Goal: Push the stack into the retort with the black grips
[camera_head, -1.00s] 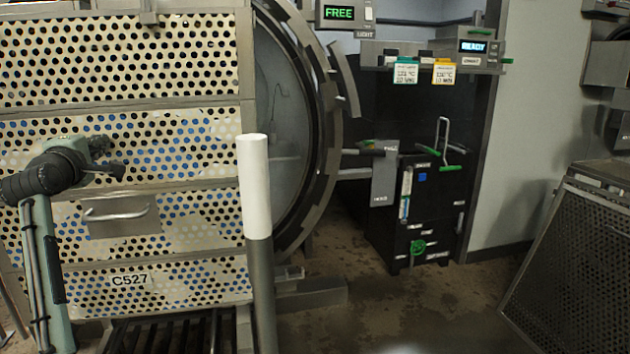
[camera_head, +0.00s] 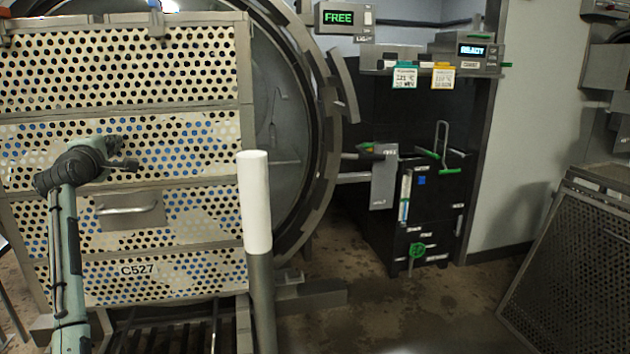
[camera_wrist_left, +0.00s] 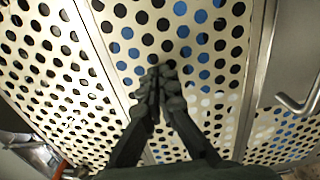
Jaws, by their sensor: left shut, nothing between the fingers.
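The stack (camera_head: 190,75) of cream perforated baskets, with blue showing through many holes, stands upright at the left in the head view, label C527 on its bottom basket. The round retort mouth (camera_head: 318,130) shows behind it and to its right. My left gripper (camera_head: 130,163) is at the near face of the stack, left of its middle. In the left wrist view its dark fingers (camera_wrist_left: 160,75) are shut with nothing between them, tips at or very near the perforated face; contact cannot be made out. My right gripper is not in view.
A white-topped grey post (camera_head: 255,205) stands in front of the stack's right edge. A metal handle (camera_head: 130,208) is on the stack face. A black cabinet (camera_head: 425,220) and a perforated panel (camera_head: 575,260) stand at the right, with bare wet floor (camera_head: 400,315) between.

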